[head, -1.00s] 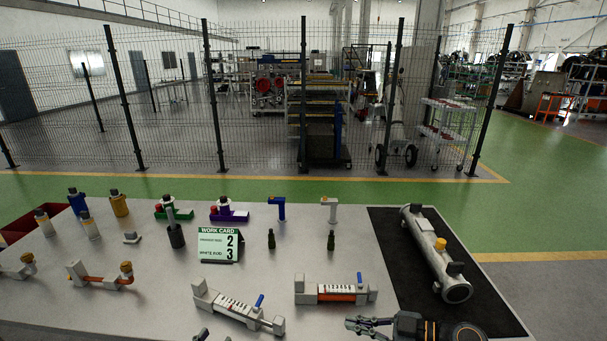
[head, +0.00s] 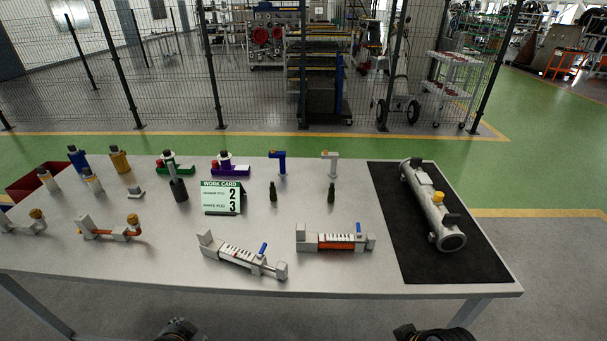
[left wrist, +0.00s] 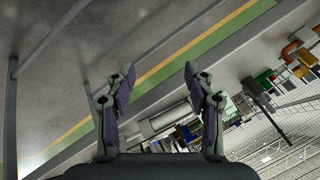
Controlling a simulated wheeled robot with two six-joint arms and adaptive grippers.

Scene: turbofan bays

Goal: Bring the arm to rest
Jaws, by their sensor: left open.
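My left gripper (left wrist: 158,72) shows in the left wrist view, with its two fingers spread wide apart. Nothing is between the fingers, and grey floor with a green strip lies beyond them. In the head view only dark parts of my arms show at the bottom edge, in front of the table, and no fingers can be made out there. My right gripper is not in view.
The grey table (head: 330,284) holds a work card (head: 222,197), several tools and fittings, and a grey cylinder (head: 432,205) on a black mat (head: 400,240). Its front edge is clear of my arms. A wire fence (head: 215,70) stands behind.

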